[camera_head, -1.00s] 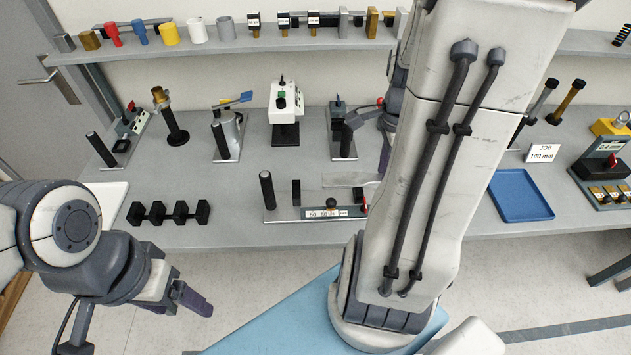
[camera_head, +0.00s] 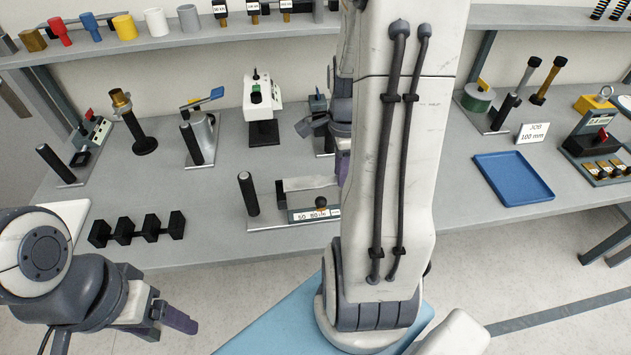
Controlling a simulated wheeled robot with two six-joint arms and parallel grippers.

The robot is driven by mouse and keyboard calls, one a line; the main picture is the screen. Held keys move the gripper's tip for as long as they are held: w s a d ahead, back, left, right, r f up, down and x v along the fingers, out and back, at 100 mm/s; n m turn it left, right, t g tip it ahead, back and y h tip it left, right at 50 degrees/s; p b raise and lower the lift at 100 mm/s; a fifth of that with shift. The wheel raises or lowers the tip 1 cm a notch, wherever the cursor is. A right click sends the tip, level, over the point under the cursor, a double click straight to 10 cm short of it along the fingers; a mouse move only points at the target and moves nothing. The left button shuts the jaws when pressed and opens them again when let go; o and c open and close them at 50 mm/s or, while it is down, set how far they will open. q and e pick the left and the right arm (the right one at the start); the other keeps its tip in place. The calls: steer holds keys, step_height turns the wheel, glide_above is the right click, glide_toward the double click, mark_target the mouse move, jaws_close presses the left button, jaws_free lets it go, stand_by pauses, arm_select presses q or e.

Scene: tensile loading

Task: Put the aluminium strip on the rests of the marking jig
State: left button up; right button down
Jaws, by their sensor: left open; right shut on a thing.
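The aluminium strip (camera_head: 308,183) is a thin light-grey bar, held roughly level over the marking jig (camera_head: 268,224). Its left end is at the jig's black upright block (camera_head: 281,195); I cannot tell whether it touches a rest. Its right end goes behind my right arm. My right gripper (camera_head: 342,168) is shut on the strip and mostly hidden by that arm; one purple finger shows. The jig has a flat base with a scale, a black knob and a tall black post (camera_head: 248,194) at its left. My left gripper (camera_head: 167,322) is open and empty, in front of the table's left part.
A black rack (camera_head: 138,229) stands left of the jig. Several test devices, including a white one (camera_head: 262,105), line the back. A blue tray (camera_head: 512,180) lies right of my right arm, near a "JOB 100 mm" card (camera_head: 532,133). Table between rack and jig is clear.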

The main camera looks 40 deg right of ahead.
steer(key=w+f, duration=0.2)
steer(key=w+a+f+p, duration=0.1)
steer(key=w+f, duration=0.1)
steer(key=f, duration=0.1)
steer(key=w+f, duration=0.3)
steer(key=shift+a+p, duration=0.2)
steer(key=shift+p, duration=0.2)
steer(key=shift+f, duration=0.15)
steer(key=shift+f, duration=0.1)
steer(key=shift+f, duration=0.15)
steer(key=c, duration=0.9)
jaws_free()
